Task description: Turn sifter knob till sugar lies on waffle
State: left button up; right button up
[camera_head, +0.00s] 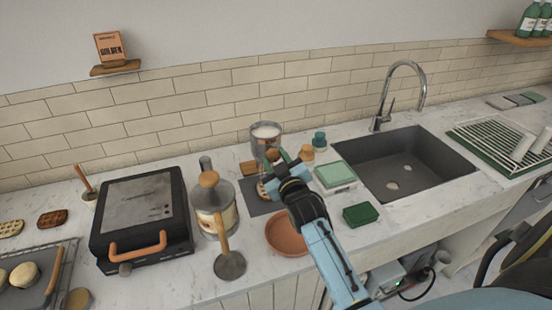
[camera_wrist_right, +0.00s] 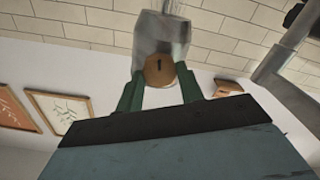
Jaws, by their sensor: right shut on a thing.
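The sifter (camera_head: 266,130) is a metal can with white sugar showing in its open top, on a stand in front of the tiled wall. Its round wooden knob (camera_wrist_right: 159,71) sits between the green fingertips of my right gripper (camera_wrist_right: 158,84) in the wrist view. In the head view my right gripper (camera_head: 271,163) reaches the sifter's front and is shut on the knob. A brown waffle (camera_head: 262,188) shows partly below the sifter, on a dark mat. My gripper hides part of it, and I cannot tell whether sugar lies on it. My left gripper is out of view.
A waffle iron (camera_head: 140,215) and a canister with a wooden lid (camera_head: 213,205) stand to the left. A terracotta plate (camera_head: 288,236) lies close in front. A green-topped scale (camera_head: 335,176), a green box (camera_head: 361,215) and the sink (camera_head: 400,165) are to the right.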

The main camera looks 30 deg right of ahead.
dwell(0.5)
jog(key=o, duration=1)
jog(key=shift+s, duration=0.1)
jog(key=b+v, duration=0.1)
jog(key=v, duration=1.2)
jog(key=shift+s+a, duration=0.1)
